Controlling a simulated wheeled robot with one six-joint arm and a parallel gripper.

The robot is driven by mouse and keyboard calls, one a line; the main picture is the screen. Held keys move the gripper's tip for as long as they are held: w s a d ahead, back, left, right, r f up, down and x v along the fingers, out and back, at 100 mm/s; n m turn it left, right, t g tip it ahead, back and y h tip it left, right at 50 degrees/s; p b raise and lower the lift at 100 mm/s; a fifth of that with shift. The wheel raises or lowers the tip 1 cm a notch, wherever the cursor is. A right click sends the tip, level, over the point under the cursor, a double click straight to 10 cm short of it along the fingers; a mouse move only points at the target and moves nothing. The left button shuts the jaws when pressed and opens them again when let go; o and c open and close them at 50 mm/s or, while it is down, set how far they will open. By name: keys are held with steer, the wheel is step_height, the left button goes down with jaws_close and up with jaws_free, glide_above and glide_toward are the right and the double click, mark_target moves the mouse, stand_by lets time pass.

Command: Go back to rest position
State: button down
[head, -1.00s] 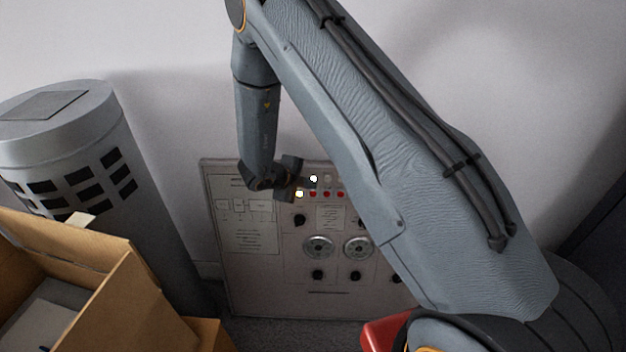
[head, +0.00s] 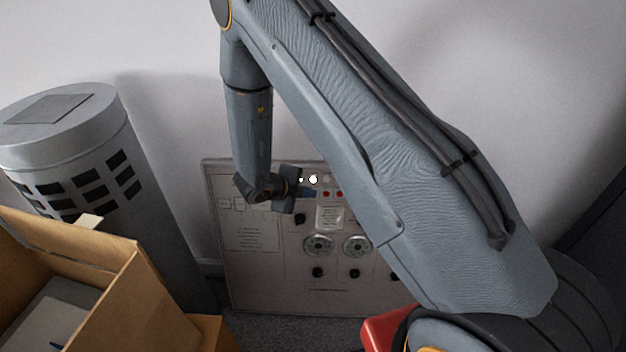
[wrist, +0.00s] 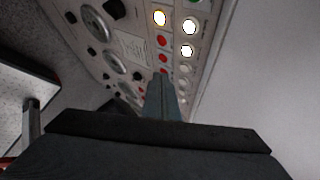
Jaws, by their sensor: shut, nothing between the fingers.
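The control panel (head: 240,262) leans upright against the wall and carries dials, black knobs and rows of small buttons. My gripper (head: 308,192) is in front of the panel's upper part, beside the buttons, and hides some of them. A white lit button (head: 313,179) shows just above its fingers. In the wrist view the closed fingers (wrist: 163,82) point along the button rows with nothing between them. I cannot tell whether the fingertips touch the panel.
A grey slotted cylinder (head: 150,215) stands left of the panel. An open cardboard box (head: 120,305) is at the lower left. A red object (head: 382,332) is at the bottom, partly hidden by my arm. The wall area above the panel is clear apart from my arm.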

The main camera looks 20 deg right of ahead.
stand_by(0.4)
steer(key=s+a+r+n+t+y, duration=0.1)
steer(key=a+r+n+y, duration=0.1)
steer(key=r+n+y, duration=0.35)
steer(key=s+a+r+n+y, duration=0.1)
steer(key=a+r+n+y, duration=0.15)
steer(key=r+n, duration=0.55)
steer(key=s+d+r+n+g, duration=0.2)
steer(key=s+n, duration=0.4)
steer(key=s, duration=0.5)
steer(key=s+d+r+n+g+b, duration=0.1)
steer(key=s+d+r+n+g, duration=0.1)
steer(key=s+d+r+n, duration=0.2)
steer(key=s+n, duration=0.3)
steer(key=s, duration=0.3)
steer(key=shift+s+r+g, duration=0.3)
steer(key=shift+s, duration=0.05)
